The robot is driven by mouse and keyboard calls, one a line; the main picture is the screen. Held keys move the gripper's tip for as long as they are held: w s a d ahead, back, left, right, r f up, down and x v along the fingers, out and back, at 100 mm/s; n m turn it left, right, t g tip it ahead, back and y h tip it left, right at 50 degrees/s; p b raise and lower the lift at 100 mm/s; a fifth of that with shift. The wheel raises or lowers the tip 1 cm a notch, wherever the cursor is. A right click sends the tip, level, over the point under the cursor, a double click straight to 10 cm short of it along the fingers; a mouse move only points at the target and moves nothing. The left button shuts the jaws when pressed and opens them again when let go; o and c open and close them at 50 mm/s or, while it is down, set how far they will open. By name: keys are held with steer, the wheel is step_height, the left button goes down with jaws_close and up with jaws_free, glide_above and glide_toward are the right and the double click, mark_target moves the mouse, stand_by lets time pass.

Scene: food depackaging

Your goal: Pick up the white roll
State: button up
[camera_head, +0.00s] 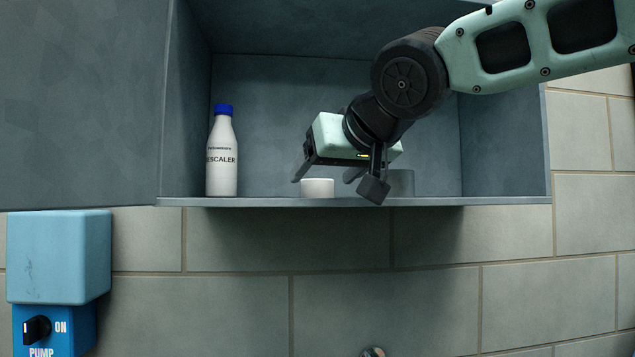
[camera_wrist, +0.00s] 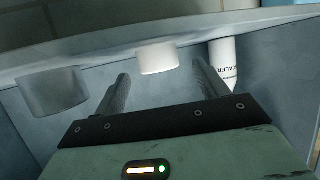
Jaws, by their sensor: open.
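The white roll (camera_head: 317,188), a short white cylinder, stands upright on the front part of the cabinet shelf. It also shows in the wrist view (camera_wrist: 157,58), past the fingertips and in line with the gap between the two fingers. My gripper (camera_head: 337,178) is open and empty inside the cabinet, just above and to the right of the roll in the head view. The fingers also show in the wrist view (camera_wrist: 161,75), one to each side of the roll's line. I see no contact with the roll.
A grey roll (camera_head: 402,183) stands on the shelf (camera_head: 260,201) to the right, partly behind a finger; it also shows in the wrist view (camera_wrist: 52,92). A white descaler bottle (camera_head: 222,158) with a blue cap stands at the left. Cabinet walls enclose the sides and back.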

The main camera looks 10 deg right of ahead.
mark_target(317, 182)
steer(key=p+x, duration=0.1)
steer(key=x, duration=0.3)
steer(key=shift+w+f, duration=0.1)
steer(key=shift+w, duration=0.1)
steer(key=c, duration=1)
steer(key=shift+c, duration=0.2)
